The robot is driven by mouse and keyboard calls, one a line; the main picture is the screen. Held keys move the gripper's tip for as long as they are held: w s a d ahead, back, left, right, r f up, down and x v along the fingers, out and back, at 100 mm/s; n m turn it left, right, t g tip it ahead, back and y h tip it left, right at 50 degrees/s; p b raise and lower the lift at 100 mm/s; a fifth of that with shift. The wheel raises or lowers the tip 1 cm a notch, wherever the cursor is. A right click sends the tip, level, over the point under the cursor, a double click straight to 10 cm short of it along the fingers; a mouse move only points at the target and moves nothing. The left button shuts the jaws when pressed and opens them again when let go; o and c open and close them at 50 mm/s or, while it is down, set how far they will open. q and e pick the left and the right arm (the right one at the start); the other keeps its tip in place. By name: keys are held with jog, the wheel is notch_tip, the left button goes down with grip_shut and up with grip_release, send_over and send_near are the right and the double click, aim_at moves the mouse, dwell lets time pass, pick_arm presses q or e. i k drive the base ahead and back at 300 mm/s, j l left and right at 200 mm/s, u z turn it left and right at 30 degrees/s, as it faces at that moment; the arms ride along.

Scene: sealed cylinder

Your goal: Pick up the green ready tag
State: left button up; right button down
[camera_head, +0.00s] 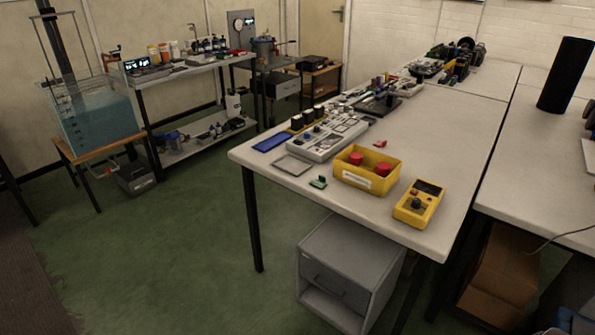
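A small green object (318,182) lies near the left front edge of the white table, left of the yellow bin. It is the green item that best matches the ready tag, but it is too small to read any marking. A flat grey tray (293,165) lies just behind and left of it. Neither of my grippers shows in this view.
The yellow bin (356,180) holds red round parts, and a yellow meter (420,203) lies right of it. A white panel (327,142) and other equipment crowd behind. A grey cabinet (345,268) stands under the table. Green floor (190,240) is open at left.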

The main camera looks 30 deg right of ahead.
aim_at(321, 183)
jog(key=z, duration=0.55)
jog(key=i+l+z, duration=0.1)
jog(key=i+z, duration=0.95)
jog(key=i+j, duration=0.2)
jog(key=i, duration=0.1)
